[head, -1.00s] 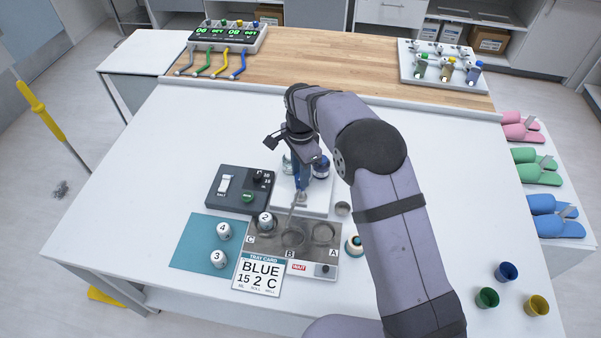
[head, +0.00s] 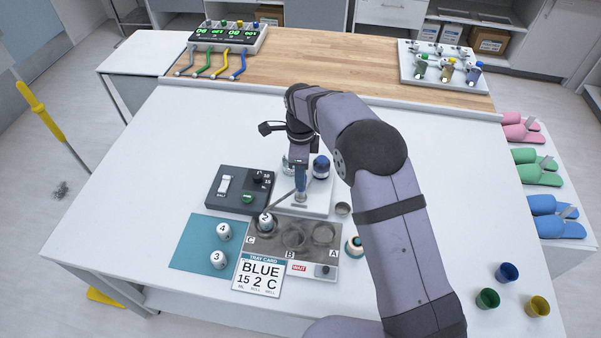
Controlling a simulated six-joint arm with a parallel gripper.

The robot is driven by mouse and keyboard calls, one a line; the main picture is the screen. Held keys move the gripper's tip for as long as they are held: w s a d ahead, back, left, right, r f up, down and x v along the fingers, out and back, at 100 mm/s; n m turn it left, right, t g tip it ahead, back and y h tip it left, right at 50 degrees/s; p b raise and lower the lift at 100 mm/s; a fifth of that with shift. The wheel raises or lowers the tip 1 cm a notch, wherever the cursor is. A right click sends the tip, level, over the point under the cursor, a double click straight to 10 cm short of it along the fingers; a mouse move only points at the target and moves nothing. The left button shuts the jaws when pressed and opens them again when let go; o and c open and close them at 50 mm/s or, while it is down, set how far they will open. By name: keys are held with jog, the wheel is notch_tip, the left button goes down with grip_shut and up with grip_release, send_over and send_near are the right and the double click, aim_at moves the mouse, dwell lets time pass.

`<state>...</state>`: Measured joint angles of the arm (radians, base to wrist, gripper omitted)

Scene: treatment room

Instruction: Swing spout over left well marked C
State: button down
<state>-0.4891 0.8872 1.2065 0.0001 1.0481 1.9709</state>
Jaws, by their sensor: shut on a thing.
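My gripper (head: 300,166) points down at the white dispenser base (head: 318,206) and is shut on the blue spout handle (head: 301,184). The thin grey spout (head: 282,199) reaches left and toward the front from the handle. Its tip appears above the left well marked C on the grey tray (head: 268,252), near the top of a white roll marked 2 that stands in that well. The exact tip position over the well is hard to tell. Well B (head: 293,239) and well A (head: 324,236) look empty.
A dark box with switches (head: 228,201) stands left of the base. A blue-capped bottle (head: 321,168) is close to the gripper's right. White rolls 4 (head: 223,232) and 3 (head: 218,260) stand on a teal mat (head: 190,252). A tray card (head: 259,276) reads BLUE 15 2 C.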

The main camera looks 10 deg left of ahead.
jog(key=shift+w+r, duration=0.1)
jog(key=c, duration=1.4)
grip_release()
jog(key=shift+r+b, duration=1.25)
jog(key=shift+r, duration=2.4)
